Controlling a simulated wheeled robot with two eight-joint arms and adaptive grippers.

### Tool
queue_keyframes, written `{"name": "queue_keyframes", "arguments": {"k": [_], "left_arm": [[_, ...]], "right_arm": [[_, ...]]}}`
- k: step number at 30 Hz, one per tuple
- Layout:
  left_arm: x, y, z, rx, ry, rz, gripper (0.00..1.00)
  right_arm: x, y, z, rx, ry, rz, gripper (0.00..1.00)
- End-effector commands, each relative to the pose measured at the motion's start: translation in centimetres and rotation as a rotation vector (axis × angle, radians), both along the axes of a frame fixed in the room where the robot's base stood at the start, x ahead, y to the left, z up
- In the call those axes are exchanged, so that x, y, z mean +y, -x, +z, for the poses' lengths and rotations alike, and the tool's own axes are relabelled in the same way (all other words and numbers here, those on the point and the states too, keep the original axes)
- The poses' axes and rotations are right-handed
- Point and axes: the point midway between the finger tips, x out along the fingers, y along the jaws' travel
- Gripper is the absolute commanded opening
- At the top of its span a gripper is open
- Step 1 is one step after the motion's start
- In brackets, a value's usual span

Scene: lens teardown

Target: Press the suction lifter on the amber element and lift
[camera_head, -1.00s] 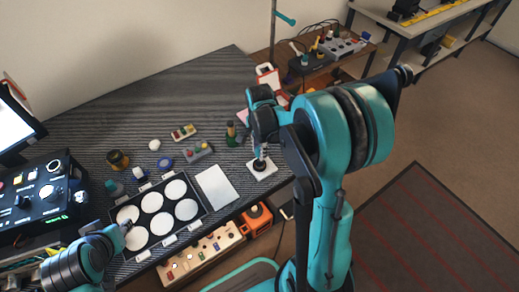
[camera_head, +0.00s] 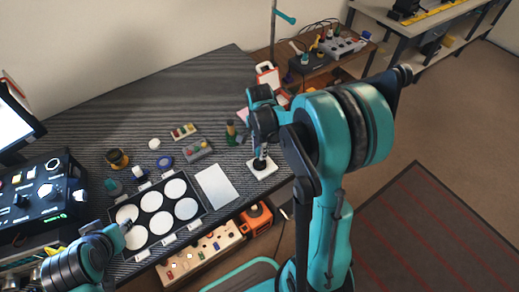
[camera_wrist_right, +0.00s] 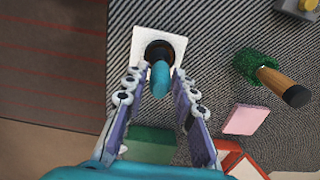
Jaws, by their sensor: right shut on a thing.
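The suction lifter has a teal handle (camera_wrist_right: 160,80) and a dark round cup (camera_wrist_right: 159,52). My right gripper (camera_wrist_right: 157,96) is shut on the handle, and the lifter stands roughly upright over a white square pad (camera_wrist_right: 176,40). In the head view the pad (camera_head: 262,171) is at the table's right front, below my right gripper (camera_head: 262,150). The cup hides what lies under it, and I cannot make out the amber element there. My left gripper (camera_head: 127,226) is over the left side of the tray; its jaws are too small to read.
A black tray (camera_head: 150,202) with several white discs lies left of a pale sheet (camera_head: 216,186). A green brush with a wooden handle (camera_wrist_right: 279,84), a pink block (camera_wrist_right: 246,119) and a red-edged case (camera_wrist_right: 236,160) are near the right gripper. A control box (camera_head: 40,193) stands at left.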

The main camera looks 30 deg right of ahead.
Motion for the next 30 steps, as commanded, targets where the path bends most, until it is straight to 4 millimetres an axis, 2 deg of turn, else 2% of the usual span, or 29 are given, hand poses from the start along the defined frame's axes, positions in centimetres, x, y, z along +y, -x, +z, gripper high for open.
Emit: {"name": "queue_keyframes", "arguments": {"k": [11,30], "left_arm": [[0.0,0.0,0.2,0.0,0.0,0.0,0.36],[0.0,0.0,3.4,0.0,0.0,0.0,0.36]], "right_arm": [[0.0,0.0,0.3,0.001,-0.001,0.0,0.01],[0.0,0.0,4.3,0.0,0.0,0.0,0.01]]}}
